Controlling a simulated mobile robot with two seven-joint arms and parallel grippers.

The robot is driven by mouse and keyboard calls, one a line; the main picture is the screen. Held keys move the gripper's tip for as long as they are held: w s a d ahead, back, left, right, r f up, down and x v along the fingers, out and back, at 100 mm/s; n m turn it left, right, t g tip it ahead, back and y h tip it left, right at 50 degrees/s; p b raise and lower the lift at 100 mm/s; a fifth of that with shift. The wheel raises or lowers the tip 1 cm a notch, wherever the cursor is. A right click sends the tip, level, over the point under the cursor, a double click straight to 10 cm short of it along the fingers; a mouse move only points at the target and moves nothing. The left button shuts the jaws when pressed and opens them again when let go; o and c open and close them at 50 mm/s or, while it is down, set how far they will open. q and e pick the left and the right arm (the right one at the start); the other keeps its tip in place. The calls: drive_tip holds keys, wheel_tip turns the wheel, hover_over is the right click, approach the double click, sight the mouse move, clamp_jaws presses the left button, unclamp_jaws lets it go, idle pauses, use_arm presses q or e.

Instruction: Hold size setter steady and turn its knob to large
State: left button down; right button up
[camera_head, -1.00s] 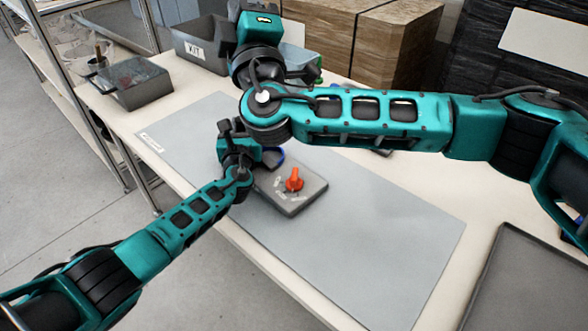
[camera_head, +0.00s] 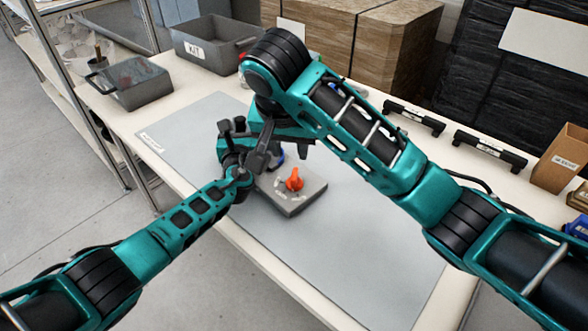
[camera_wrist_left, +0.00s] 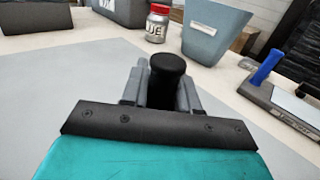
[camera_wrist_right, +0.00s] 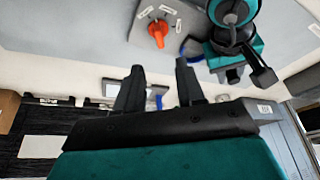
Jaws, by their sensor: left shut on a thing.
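The size setter is a flat grey block (camera_head: 300,199) on the mat, with an orange knob (camera_head: 294,180) and small pale labels I cannot read. It also shows at the top of the right wrist view (camera_wrist_right: 170,22), with its knob (camera_wrist_right: 157,33). My left gripper (camera_wrist_left: 164,82) is at the block's left end, shut on an upright black post (camera_wrist_left: 167,70). How the post joins the block is hidden. My right gripper (camera_wrist_right: 158,68) is open and empty, fingers apart. In the head view it hangs just behind the setter, clear of the knob, partly hidden by its own wrist.
A grey mat (camera_head: 385,250) covers the table and is free at front right. A KIT bin (camera_head: 205,48), a dark tray (camera_head: 140,90) and cardboard boxes (camera_head: 395,40) stand behind. Black bar handles (camera_head: 415,117) lie at back right. A red-capped bottle (camera_wrist_left: 157,25) stands beyond my left gripper.

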sight(294, 173)
drive_tip(key=x, duration=1.1)
drive_tip(key=shift+w+f, duration=0.1)
clamp_jaws()
